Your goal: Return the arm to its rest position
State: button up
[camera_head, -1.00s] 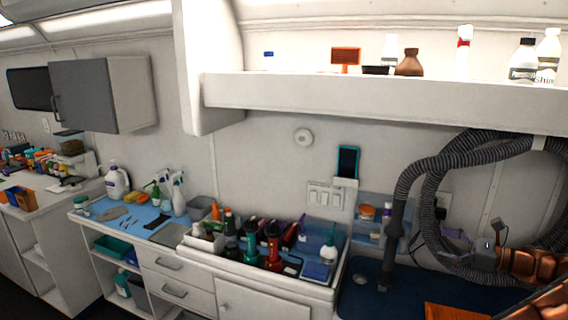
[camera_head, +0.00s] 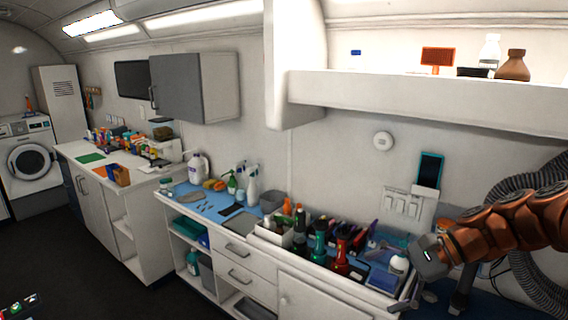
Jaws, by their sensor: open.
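My arm, with copper-brown links, reaches in from the right edge of the head view. My gripper (camera_head: 428,300) is at its end, in front of the right end of the counter, with its dark fingers pointing down. The fingers are apart and I see nothing held between them. The gripper and arm hide part of the blue tub area and the grey hose behind them.
A counter (camera_head: 330,288) holds several bottles and tools close to the left of my gripper. A shelf (camera_head: 430,98) with bottles runs above. A grey hose (camera_head: 535,280) hangs at right.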

jog(key=s+a+f+n+g+h, duration=0.1)
jog(key=s+a+f+n+h, duration=0.25)
jog(key=s, duration=0.35)
jog(key=s+a+f+n+g+h, duration=0.2)
jog(key=s+a+n, duration=0.15)
jog(key=s, duration=0.35)
jog(key=s+d+f+n+h, duration=0.2)
jog(key=s+d+h, duration=0.1)
jog(key=s, duration=0.3)
jog(key=s+d+f+n+h, duration=0.3)
jog(key=s, duration=0.3)
jog(key=shift+s+t+b, duration=0.25)
jog(key=shift+t+b, duration=0.05)
jog(key=shift+b, duration=0.15)
